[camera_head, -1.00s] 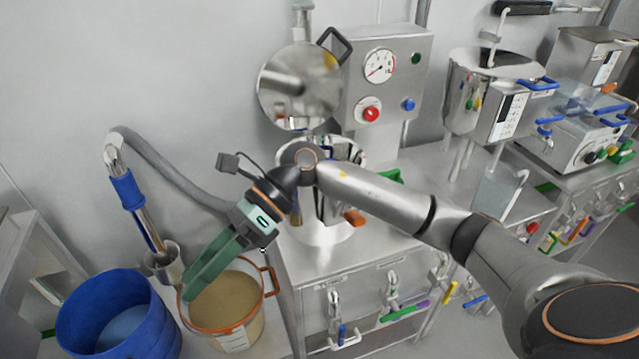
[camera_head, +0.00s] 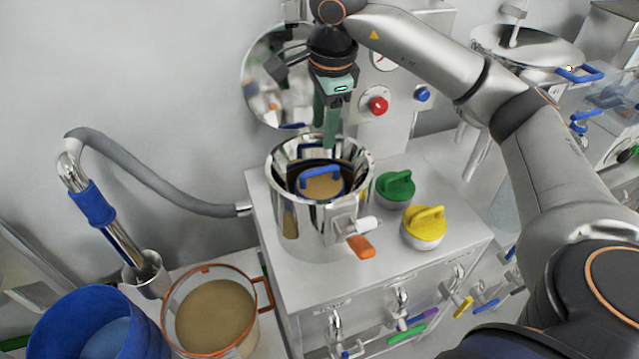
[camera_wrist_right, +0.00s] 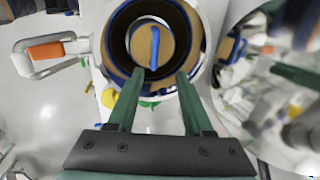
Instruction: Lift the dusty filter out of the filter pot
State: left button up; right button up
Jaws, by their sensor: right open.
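The filter pot (camera_head: 285,208) is a shiny steel pot on the steel cabinet, with its lid tipped open behind it. Inside it sits the dusty filter (camera_head: 322,186), a tan disc with a blue handle (camera_head: 318,176) across its top. In the right wrist view the filter (camera_wrist_right: 140,45) lies inside a dark ring, its blue handle (camera_wrist_right: 155,47) running up the picture. My right gripper (camera_head: 331,145) points down over the pot's back rim, above the filter. In the wrist view its green fingers (camera_wrist_right: 157,85) are apart with nothing between them. My left gripper does not show.
A green-handled lid (camera_head: 395,188) and a yellow-handled lid (camera_head: 424,228) stand right of the pot. An orange-tipped latch (camera_head: 360,246) sticks out at its front. A blue bucket (camera_head: 60,325), an orange-rimmed bucket (camera_head: 170,305) and a suction hose (camera_head: 150,185) are at left.

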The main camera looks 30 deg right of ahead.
send_over(319, 169)
jog(key=f, duration=0.5)
jog(key=shift+s, duration=0.35)
jog(key=shift+w+f+p, duration=0.2)
jog(key=shift+f+p, duration=0.2)
jog(key=shift+f, duration=2.4)
jog(key=shift+c, duration=0.3)
grip_shut()
jog(key=shift+r, duration=0.1)
